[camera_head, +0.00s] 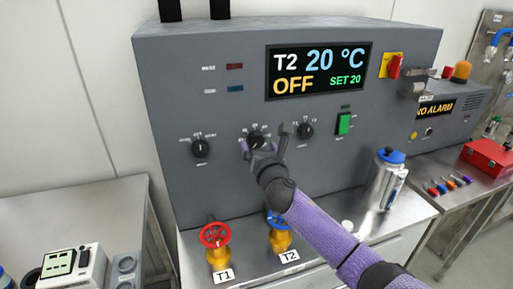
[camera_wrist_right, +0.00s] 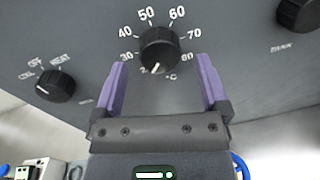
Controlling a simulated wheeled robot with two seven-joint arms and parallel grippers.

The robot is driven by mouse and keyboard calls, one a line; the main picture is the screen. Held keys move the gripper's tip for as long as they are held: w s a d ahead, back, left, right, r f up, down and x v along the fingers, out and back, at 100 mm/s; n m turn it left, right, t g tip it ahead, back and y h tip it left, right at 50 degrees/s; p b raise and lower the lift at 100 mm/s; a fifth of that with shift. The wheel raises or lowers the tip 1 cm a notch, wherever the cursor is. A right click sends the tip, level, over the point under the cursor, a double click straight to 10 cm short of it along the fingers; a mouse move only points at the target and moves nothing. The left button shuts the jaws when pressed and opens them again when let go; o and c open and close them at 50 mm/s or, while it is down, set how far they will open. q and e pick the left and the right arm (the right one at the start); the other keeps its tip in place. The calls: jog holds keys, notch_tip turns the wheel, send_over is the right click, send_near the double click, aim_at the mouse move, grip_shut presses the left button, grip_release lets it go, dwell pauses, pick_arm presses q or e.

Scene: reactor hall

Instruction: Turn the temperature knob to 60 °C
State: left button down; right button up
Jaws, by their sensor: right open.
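The black temperature knob (camera_wrist_right: 160,50) is in the right wrist view, with a printed scale around it showing 30, 40, 50, 60, 70 and 80. Its white pointer mark is at the lower left, below the 30. In the head view the knob (camera_head: 256,141) is partly behind my right gripper. My right gripper (camera_wrist_right: 158,85) is open, with one purple finger on each side below the knob; contact is not visible. It also shows in the head view (camera_head: 265,143). The display (camera_head: 318,71) reads T2 20 °C, OFF, SET 20. My left gripper is not in view.
A mode knob (camera_head: 200,148) sits left and another knob (camera_head: 305,130) right of the temperature knob. A green switch (camera_head: 344,123) is farther right. A red valve (camera_head: 214,235), a blue valve (camera_head: 279,222) and a metal flask (camera_head: 385,180) stand below on the bench.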

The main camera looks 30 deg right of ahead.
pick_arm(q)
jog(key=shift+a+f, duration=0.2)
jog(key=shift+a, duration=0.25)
pick_arm(e)
jog(key=shift+x, duration=0.9)
grip_shut()
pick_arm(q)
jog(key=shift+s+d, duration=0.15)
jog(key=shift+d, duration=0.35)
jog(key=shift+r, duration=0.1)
